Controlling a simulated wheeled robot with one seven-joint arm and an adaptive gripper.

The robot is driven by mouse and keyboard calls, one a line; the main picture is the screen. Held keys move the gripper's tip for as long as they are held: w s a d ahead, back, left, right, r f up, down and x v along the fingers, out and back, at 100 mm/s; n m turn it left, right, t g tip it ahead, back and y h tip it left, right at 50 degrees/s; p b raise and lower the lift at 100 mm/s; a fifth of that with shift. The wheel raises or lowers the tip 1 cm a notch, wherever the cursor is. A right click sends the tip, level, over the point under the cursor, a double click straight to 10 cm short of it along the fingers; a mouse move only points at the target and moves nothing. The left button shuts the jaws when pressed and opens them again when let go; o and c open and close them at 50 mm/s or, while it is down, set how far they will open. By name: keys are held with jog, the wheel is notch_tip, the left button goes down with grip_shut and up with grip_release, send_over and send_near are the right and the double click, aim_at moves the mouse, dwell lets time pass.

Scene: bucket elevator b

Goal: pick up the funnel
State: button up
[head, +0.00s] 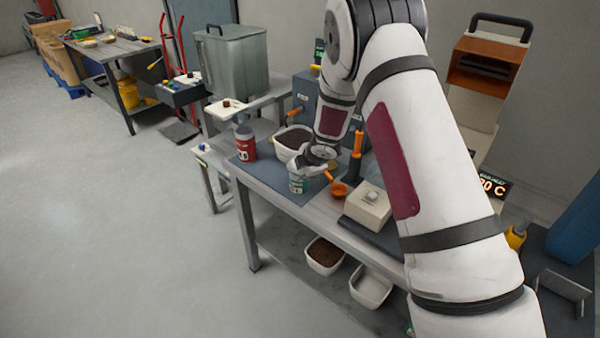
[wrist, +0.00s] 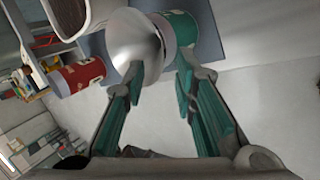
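The funnel (wrist: 137,42) is a shiny metal cone in the wrist view, at the top, just beyond my fingertips. My gripper (wrist: 160,70) is open, with its teal-padded fingers apart. The left fingertip overlaps the lower edge of the funnel in the picture; whether it touches cannot be told. The right fingertip is apart from the cone, near a green can (wrist: 179,28). In the head view, my wrist end is low over the workbench beside the green-labelled can (head: 297,184); I cannot make out the funnel or the fingers there.
A red can (head: 246,145) stands left on the workbench mat (head: 274,181). A white tub of dark material (head: 293,138) is behind. An orange scoop (head: 340,190) and a pale lidded box (head: 368,205) lie to the right. The floor at left is clear.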

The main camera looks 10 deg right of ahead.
jog(key=shift+w+f, duration=0.25)
jog(key=shift+f, duration=0.1)
grip_shut()
notch_tip(320, 180, up, 19)
jog(key=p, duration=0.2)
jog(key=shift+f, duration=0.2)
dwell(2.0)
jog(key=shift+a+f, duration=0.1)
jog(key=shift+a, duration=0.05)
